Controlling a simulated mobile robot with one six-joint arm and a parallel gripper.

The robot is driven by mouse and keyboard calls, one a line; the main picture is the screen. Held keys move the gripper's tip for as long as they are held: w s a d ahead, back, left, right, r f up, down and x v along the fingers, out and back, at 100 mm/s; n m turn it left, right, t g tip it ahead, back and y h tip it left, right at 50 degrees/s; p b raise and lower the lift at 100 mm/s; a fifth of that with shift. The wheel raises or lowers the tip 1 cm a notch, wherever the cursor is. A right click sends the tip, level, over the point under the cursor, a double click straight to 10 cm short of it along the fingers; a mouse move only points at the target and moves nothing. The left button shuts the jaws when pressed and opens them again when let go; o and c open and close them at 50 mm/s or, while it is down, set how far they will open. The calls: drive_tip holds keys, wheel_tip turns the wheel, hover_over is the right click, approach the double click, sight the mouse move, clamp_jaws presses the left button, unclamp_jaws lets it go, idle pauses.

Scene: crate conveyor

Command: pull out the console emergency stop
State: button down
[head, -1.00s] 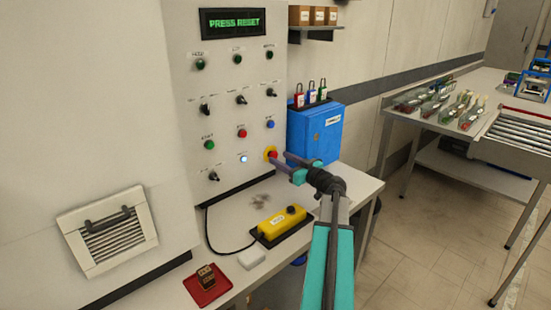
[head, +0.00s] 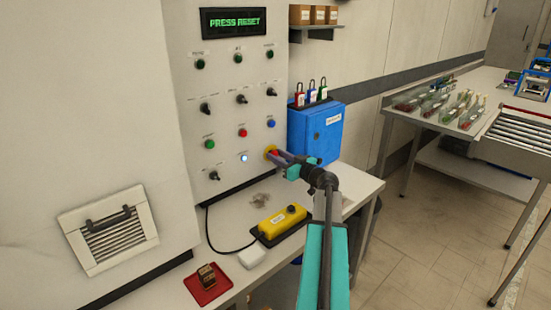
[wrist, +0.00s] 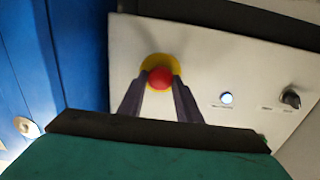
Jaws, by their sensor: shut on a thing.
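The emergency stop is a red mushroom button (wrist: 160,78) on a yellow backing (wrist: 152,63), low at the right edge of the console panel (head: 228,130). In the head view the red button (head: 275,153) is partly hidden by my gripper (head: 280,156). In the wrist view both fingers of my gripper (wrist: 160,84) reach to the button, one on each side of it, and are shut on it. The console display (head: 233,23) reads "PRESS RESET". A lit white-blue button (head: 244,158) sits left of the emergency stop.
A blue box (head: 316,135) with coloured padlocks stands just right of the panel. A yellow pendant (head: 281,222) and a red tray (head: 207,284) lie on the bench below. A conveyor (head: 520,135) stands far right.

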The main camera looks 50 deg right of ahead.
drive_tip(key=shift+s+f+b, duration=0.15)
drive_tip(key=shift+s+b, duration=0.05)
drive_tip(key=shift+b, duration=0.45)
drive_tip(key=shift+s+a+b, duration=0.1)
drive_tip(key=shift+s+b, duration=0.35)
drive_tip(key=shift+b, duration=0.55)
drive_tip(key=c, duration=1.4)
unclamp_jaws()
drive_tip(key=shift+o, duration=0.2)
drive_tip(key=shift+s, duration=0.1)
